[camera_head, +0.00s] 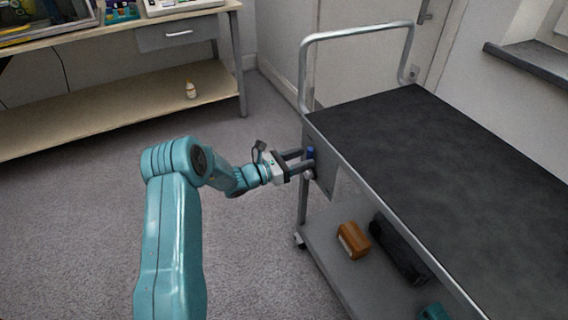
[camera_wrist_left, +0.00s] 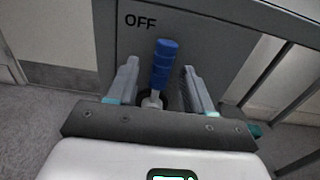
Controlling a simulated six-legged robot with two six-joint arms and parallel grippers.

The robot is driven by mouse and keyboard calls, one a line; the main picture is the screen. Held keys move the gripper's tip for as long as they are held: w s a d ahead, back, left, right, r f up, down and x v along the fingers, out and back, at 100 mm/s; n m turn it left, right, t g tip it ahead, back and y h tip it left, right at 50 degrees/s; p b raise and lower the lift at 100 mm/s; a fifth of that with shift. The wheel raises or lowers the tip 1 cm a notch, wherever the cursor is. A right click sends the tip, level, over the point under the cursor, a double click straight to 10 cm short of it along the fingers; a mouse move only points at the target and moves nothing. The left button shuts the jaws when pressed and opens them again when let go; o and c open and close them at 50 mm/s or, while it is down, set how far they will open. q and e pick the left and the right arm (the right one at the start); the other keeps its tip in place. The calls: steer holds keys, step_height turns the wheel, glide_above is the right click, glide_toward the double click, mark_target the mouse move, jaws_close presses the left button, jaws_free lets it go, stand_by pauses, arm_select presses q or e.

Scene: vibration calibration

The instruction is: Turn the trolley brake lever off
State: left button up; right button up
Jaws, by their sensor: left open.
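The trolley (camera_head: 445,165) stands at the right, with a dark top and a metal push handle (camera_head: 352,36). On its end panel is the brake lever with a blue grip (camera_head: 311,152). In the left wrist view the blue lever (camera_wrist_left: 164,63) points up, leaning slightly right, below the word OFF (camera_wrist_left: 140,20) on the grey panel (camera_wrist_left: 205,42). My left gripper (camera_head: 304,163) is open at the panel. Its two fingers (camera_wrist_left: 158,83) stand on either side of the lever, with gaps visible on both sides. The lever's base is partly hidden by the gripper. My right gripper is not in view.
The trolley's lower shelf (camera_head: 332,250) holds an orange-brown box (camera_head: 353,240) and a dark case (camera_head: 400,250). The carpet (camera_head: 80,230) between is clear.

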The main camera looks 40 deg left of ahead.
arm_select(q)
steer(key=p+v, duration=0.1)
steer(key=v, duration=1.4)
steer(key=shift+s+a+p, duration=0.15)
steer(key=shift+s+p, duration=0.15)
steer(key=shift+p, duration=0.1)
